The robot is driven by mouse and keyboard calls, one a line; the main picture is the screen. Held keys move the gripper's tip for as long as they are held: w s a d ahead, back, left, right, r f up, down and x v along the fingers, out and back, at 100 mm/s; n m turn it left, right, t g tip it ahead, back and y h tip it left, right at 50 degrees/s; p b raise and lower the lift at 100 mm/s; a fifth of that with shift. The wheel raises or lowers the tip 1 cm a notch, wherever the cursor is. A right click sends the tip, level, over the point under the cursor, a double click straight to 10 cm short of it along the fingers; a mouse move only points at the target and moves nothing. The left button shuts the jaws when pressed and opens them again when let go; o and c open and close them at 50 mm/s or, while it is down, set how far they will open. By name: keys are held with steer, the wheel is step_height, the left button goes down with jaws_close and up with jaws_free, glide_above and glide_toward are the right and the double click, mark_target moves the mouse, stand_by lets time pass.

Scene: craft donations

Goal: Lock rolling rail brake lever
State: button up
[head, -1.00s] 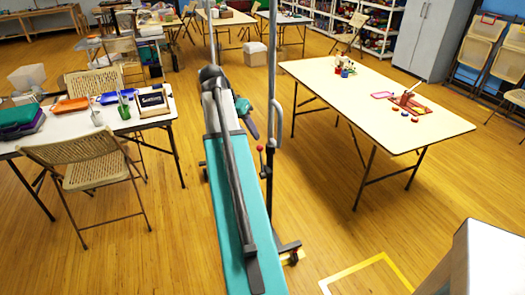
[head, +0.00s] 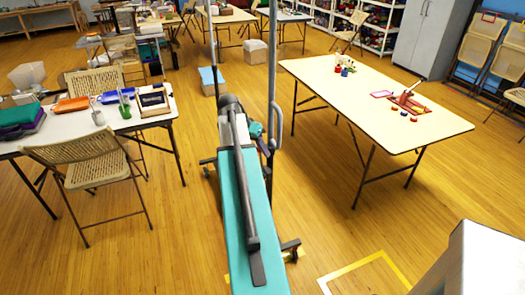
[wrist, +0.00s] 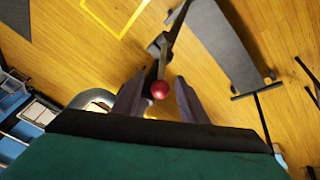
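The rolling rail (head: 272,75) stands upright on the floor ahead, with grey posts and a low wheeled foot (head: 291,246). Its brake lever has a red ball knob (wrist: 160,90) on a grey rod, seen in the wrist view. My gripper (wrist: 158,94) is open. Its two dark fingers stand on either side of the knob, with visible gaps, so it does not grip it. In the head view my gripper is mostly hidden behind my teal arm, at the rail's post. The knob is hidden there too.
A cream table (head: 375,100) with small craft items stands to the right. A white table (head: 95,125) with trays and a folding chair (head: 85,175) stand to the left. Yellow tape (head: 365,270) marks the floor at the lower right. The wooden floor between the tables is largely clear.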

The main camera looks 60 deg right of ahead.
steer(key=shift+x, duration=1.1)
